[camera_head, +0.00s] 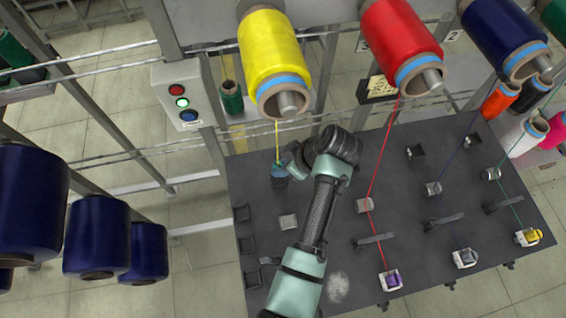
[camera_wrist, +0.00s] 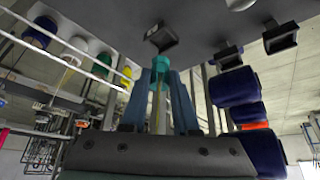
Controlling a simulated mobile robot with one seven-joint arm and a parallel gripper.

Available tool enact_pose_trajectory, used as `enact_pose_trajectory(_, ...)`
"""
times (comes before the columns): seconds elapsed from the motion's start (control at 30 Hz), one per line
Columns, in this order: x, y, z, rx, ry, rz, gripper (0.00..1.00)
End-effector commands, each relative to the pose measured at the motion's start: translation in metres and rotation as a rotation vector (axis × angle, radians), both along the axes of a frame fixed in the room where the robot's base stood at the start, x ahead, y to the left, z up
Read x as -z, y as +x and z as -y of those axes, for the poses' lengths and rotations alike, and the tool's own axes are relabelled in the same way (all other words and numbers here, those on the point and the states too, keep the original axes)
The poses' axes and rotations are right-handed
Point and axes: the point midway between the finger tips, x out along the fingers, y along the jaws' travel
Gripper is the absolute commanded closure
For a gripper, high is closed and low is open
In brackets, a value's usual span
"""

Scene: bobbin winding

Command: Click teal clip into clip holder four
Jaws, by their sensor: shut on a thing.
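My gripper (camera_head: 281,176) is at the far left part of the dark board. In the wrist view its two blue-grey fingers (camera_wrist: 160,78) are shut on the teal clip (camera_wrist: 160,66). The clip also shows as a small teal patch in the head view (camera_head: 278,168). A yellow thread (camera_head: 277,140) runs from the yellow spool down to the clip. In the wrist view a dark holder (camera_wrist: 163,38) shows just beyond the clip; I cannot tell whether they touch. No number marks holder four.
The dark board (camera_head: 330,255) carries purple (camera_head: 391,281), white (camera_head: 465,258) and yellow (camera_head: 527,237) clips near its front edge. A taut red thread (camera_head: 380,160) runs right of my arm. Above hang yellow (camera_head: 268,50), red (camera_head: 400,40) and navy spools.

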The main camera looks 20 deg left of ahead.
Motion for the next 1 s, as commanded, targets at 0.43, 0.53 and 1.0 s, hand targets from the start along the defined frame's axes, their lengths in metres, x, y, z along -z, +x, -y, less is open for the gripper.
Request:
enact_pose_trajectory(0.43, 0.010, 0.000, 0.000, 0.000, 0.000, 0.000, 1.00)
enact_pose_trajectory(0.53, 0.014, 0.000, 0.000, 0.000, 0.000, 0.000, 1.00)
enact_pose_trajectory(1.0, 0.028, 0.000, 0.000, 0.000, 0.000, 0.000, 1.00)
